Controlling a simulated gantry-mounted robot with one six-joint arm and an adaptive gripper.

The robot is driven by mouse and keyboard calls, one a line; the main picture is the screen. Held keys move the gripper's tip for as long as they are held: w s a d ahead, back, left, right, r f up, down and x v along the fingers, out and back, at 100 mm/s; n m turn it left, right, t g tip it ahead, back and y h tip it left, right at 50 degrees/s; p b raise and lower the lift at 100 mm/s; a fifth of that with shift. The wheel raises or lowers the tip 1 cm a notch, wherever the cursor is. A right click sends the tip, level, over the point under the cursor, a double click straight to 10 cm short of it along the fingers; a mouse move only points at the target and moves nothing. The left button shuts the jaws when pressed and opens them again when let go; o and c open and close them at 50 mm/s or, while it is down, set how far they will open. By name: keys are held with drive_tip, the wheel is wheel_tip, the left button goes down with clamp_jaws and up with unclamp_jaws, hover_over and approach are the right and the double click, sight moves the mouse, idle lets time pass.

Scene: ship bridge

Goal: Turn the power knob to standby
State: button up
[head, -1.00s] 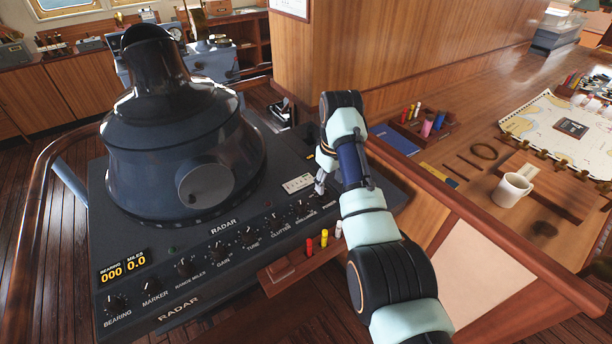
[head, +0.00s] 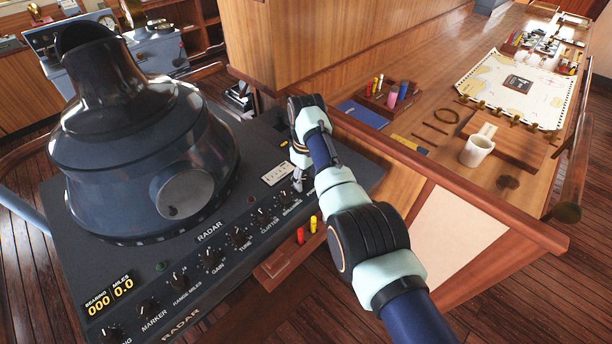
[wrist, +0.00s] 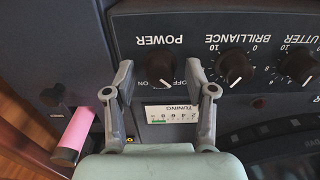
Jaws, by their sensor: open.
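The power knob (wrist: 164,70) is a small dark knob under the upside-down POWER label on the radar panel, at the top middle of the wrist view. Small lettering around it includes OFF and ON; its exact pointer setting is too small to tell. My gripper (wrist: 160,75) is open, with one grey finger on each side of the knob. I cannot tell whether either finger touches it. In the head view my gripper (head: 300,180) is over the right end of the radar console (head: 225,278), and the power knob is hidden there.
The brilliance knob (wrist: 235,67) is just right of my right finger. A tuning meter (wrist: 172,114) lies between the fingers. A pink cylinder (wrist: 75,132) is at left. The radar hood (head: 140,150) stands tall left of the arm; a wooden counter (head: 440,100) is at right.

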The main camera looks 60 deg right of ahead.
clamp_jaws()
drive_tip(key=shift+m, duration=0.3)
drive_tip(key=m, duration=0.3)
drive_tip(key=shift+m, duration=2.6)
unclamp_jaws()
